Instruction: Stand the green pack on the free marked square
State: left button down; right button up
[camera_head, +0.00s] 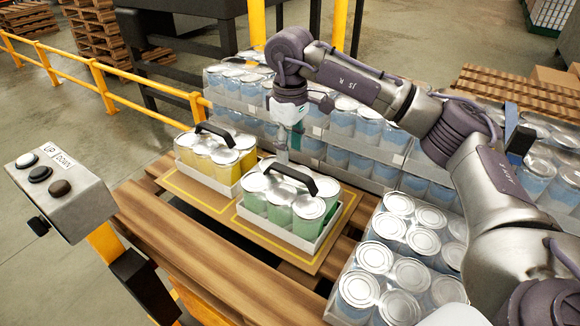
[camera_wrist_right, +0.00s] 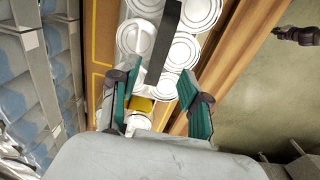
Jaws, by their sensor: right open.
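The green pack (camera_head: 288,212), green cans in a white tray with a black handle (camera_head: 290,178), stands upright on the brown board (camera_head: 318,259), over the right yellow-outlined square (camera_head: 239,222). How exactly it sits within the outline is partly hidden. A yellow pack (camera_head: 212,160) stands on the left marked square. My right gripper (camera_head: 282,152) is just above the green pack, near the handle's left end. In the wrist view, its teal fingers (camera_wrist_right: 158,98) are apart with nothing held, and the handle (camera_wrist_right: 163,42) lies beyond them. My left gripper is not in view.
Trays of blue cans stand behind the packs (camera_head: 350,158) and at the right (camera_head: 402,262). A control box (camera_head: 62,190) with buttons stands at the left. A yellow railing (camera_head: 100,80) runs behind. Bare wooden slats (camera_head: 190,255) lie in front of the board.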

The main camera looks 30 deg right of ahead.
jog(key=shift+r, duration=2.3)
